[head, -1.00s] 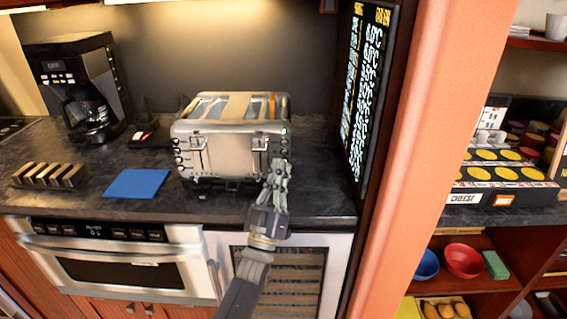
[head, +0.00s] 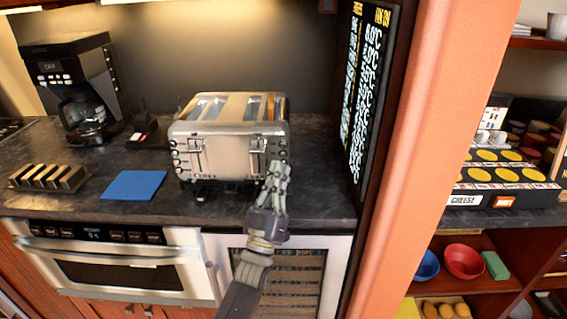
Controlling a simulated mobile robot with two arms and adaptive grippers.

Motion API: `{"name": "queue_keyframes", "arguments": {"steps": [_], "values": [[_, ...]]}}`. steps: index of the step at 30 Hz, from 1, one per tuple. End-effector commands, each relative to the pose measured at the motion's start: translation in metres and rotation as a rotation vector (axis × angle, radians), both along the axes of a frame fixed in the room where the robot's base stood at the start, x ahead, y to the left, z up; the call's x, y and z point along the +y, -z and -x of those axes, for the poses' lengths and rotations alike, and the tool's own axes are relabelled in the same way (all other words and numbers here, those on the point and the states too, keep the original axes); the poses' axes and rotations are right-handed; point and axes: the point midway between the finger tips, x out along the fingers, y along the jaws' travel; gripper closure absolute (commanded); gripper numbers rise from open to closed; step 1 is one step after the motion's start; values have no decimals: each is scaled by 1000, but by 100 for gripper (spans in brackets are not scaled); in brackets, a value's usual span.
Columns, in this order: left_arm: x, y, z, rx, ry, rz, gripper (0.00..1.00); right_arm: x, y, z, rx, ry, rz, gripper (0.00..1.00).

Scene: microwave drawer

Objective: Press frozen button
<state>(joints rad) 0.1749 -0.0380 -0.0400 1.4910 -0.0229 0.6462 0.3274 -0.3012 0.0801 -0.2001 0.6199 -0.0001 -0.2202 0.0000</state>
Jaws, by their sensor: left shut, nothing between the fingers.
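A silver four-slot toaster (head: 228,150) stands on the dark counter, with levers and columns of small buttons on its front. Bread shows in a right-hand slot. The frozen button itself is too small to tell apart. My left gripper (head: 277,168) is shut and empty, with its fingertips at the right part of the toaster's front, over or just before the right-hand button column. I cannot tell whether the tips touch a button. The gripper hides part of the toaster's lower right front. My right gripper is not in view.
A blue cloth (head: 134,185) and a toast rack (head: 48,177) lie left of the toaster. A coffee maker (head: 78,90) stands at the back left. A dark menu board (head: 366,95) and an orange pillar (head: 440,130) bound the right side. A drawer microwave (head: 115,265) is below.

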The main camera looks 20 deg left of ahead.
Motion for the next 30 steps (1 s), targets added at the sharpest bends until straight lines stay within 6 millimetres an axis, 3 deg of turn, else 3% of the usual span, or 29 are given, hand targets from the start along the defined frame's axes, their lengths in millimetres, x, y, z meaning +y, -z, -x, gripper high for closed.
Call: {"name": "queue_keyframes", "arguments": {"steps": [1,12,30], "values": [[3,-11,5,-16,-12,-4,100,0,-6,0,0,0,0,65],[-9,-6,37,-9,-4,0,100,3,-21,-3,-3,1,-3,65],[-11,-3,41,-6,-1,2,100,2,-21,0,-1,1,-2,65]]}}
